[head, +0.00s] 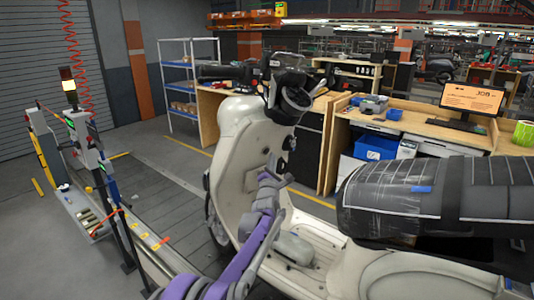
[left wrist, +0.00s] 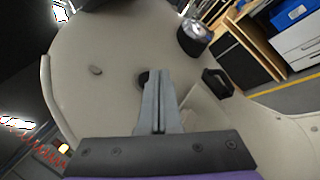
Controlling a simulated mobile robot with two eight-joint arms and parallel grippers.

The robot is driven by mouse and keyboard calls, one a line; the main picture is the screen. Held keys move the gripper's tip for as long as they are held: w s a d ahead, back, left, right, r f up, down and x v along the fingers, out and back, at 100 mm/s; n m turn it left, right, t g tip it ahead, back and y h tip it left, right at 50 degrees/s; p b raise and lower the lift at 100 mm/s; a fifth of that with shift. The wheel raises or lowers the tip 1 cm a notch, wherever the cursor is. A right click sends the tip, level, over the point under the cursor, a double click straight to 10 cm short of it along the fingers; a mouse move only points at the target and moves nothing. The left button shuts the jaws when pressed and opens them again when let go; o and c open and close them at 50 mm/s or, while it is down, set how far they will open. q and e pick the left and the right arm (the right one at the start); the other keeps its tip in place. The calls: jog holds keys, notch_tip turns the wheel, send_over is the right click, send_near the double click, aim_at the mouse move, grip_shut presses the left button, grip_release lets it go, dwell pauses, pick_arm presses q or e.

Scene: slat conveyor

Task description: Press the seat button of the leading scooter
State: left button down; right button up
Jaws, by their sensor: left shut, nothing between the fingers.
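The cream scooter (head: 238,135) stands on the slat conveyor, its dark seat wrapped in clear film (head: 385,200) at the right. My left gripper (head: 271,178) is in front of the inner face of its leg shield. In the left wrist view the gripper (left wrist: 158,75) is shut and empty, its fingertips pointing at the cream panel (left wrist: 100,45). A dark round spot (left wrist: 141,79), perhaps the button, shows right beside the fingertips and is partly covered by them. I cannot tell whether the tips touch it. A small knob (left wrist: 96,70) sits further left. My right gripper is not in view.
A black hook or bracket (left wrist: 217,82) sticks out of the panel to the right of the fingers. The handlebar (head: 290,95) is above the gripper. Workbenches (head: 350,115) stand behind the scooter; a signal post (head: 70,90) stands at the left.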

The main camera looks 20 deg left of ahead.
pick_arm(q)
jog(key=d, duration=0.1)
jog(key=s+d, duration=0.1)
jog(key=d, duration=0.1)
jog(key=s+d+f+b, duration=0.1)
jog(key=shift+s+d, duration=0.15)
jog(key=shift+s, duration=0.1)
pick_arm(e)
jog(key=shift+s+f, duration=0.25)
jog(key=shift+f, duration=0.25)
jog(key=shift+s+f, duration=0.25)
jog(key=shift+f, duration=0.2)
